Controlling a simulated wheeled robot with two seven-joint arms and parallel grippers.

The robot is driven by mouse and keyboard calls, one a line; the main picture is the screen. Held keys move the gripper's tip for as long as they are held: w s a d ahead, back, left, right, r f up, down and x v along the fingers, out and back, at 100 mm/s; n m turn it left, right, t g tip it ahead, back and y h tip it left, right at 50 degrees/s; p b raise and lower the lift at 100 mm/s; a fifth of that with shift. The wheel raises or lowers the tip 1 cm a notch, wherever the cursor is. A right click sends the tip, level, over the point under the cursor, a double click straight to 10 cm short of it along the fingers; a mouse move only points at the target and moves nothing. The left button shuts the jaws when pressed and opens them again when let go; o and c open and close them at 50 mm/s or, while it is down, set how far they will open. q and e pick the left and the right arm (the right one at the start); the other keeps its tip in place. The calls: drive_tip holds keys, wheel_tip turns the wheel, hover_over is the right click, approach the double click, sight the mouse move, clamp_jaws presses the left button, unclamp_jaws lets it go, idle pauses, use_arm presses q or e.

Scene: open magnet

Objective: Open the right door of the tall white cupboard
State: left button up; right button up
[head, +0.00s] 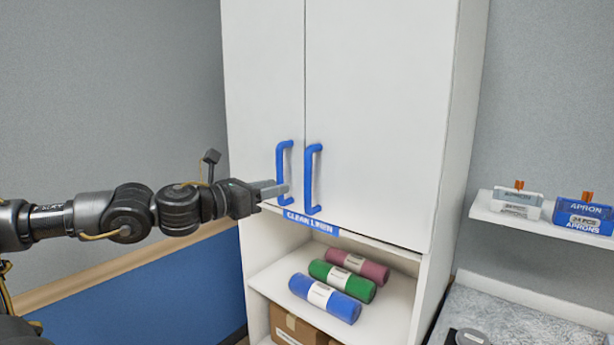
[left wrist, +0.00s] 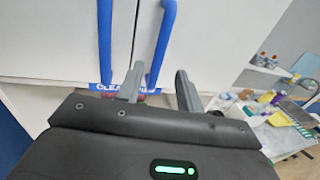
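The tall white cupboard has a left door (head: 262,80) and a right door (head: 385,120), both closed. The right door's blue handle (head: 313,178) is a vertical bar near the gap between the doors; it also shows in the left wrist view (left wrist: 163,38). The left door's blue handle (head: 284,160) is beside it. My left gripper (head: 287,188) is in front of the left handle's lower part, its tips just left of the right handle. In the left wrist view its fingers (left wrist: 160,70) are apart, with the right handle's lower end appearing between them; contact cannot be told. My right gripper is not in view.
A "CLEAN LINEN" label (head: 311,223) sits below the handles. An open shelf (head: 385,315) under the doors holds blue, green and maroon rolls, with a cardboard box (head: 295,328) below. A wall shelf (head: 485,208) with apron boxes is at right.

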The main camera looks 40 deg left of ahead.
sight(305, 178)
use_arm(q)
drive_tip(key=w+p, duration=0.2)
drive_tip(key=w, duration=0.1)
drive_tip(key=w+d+p, duration=0.1)
drive_tip(key=w+p, duration=0.4)
drive_tip(key=w, duration=0.1)
drive_tip(key=shift+w+d+r+p, duration=0.3)
drive_tip(key=shift+d+r+p, duration=0.05)
drive_tip(key=shift+d+r, duration=0.05)
drive_tip(key=shift+w+f, duration=0.2)
drive_tip(key=shift+w, duration=0.2)
clamp_jaws()
drive_tip(key=shift+d, duration=0.1)
